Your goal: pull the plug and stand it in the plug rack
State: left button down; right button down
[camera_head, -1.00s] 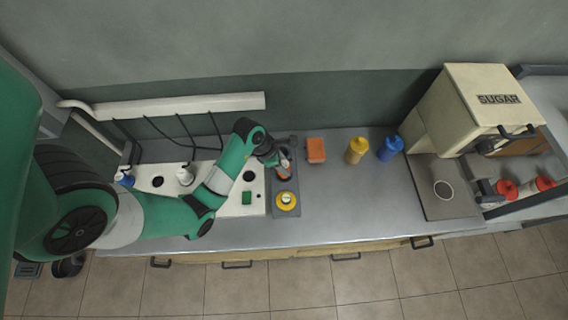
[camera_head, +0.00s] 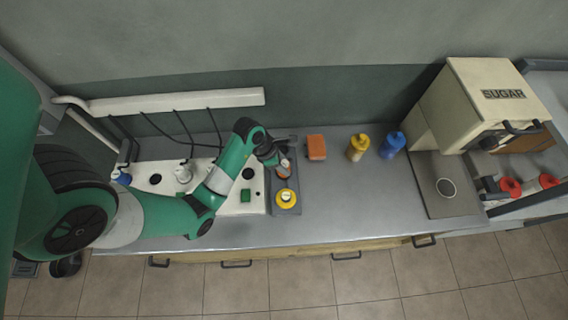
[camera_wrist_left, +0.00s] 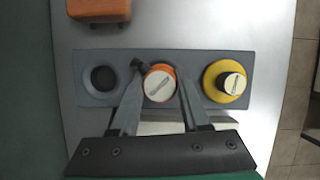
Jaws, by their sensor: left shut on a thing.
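My left gripper (camera_head: 283,166) reaches down over the grey plug rack (camera_head: 277,209) at the right end of the white panel. In the left wrist view, my left gripper (camera_wrist_left: 160,82) is shut on an orange plug (camera_wrist_left: 159,85) with a pale label on top. The orange plug appears upright at the middle place of the rack (camera_wrist_left: 195,62); whether it is fully seated is hidden. A yellow plug (camera_wrist_left: 229,84) stands in the place to its right. The left place is an empty dark hole (camera_wrist_left: 103,78). My right gripper is not in view.
Black cables hang behind. An orange block (camera_head: 316,147), a yellow bottle (camera_head: 357,148) and a blue bottle (camera_head: 392,145) stand right of the rack.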

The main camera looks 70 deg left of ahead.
pick_arm(q)
jog(key=shift+f+b, duration=0.6)
jog(key=shift+f, duration=0.1)
dwell(0.7)
jog(key=c, duration=0.7)
grip_release()
jog(key=shift+r, duration=0.1)
jog(key=p+v, duration=1.1)
jog(key=p, duration=0.3)
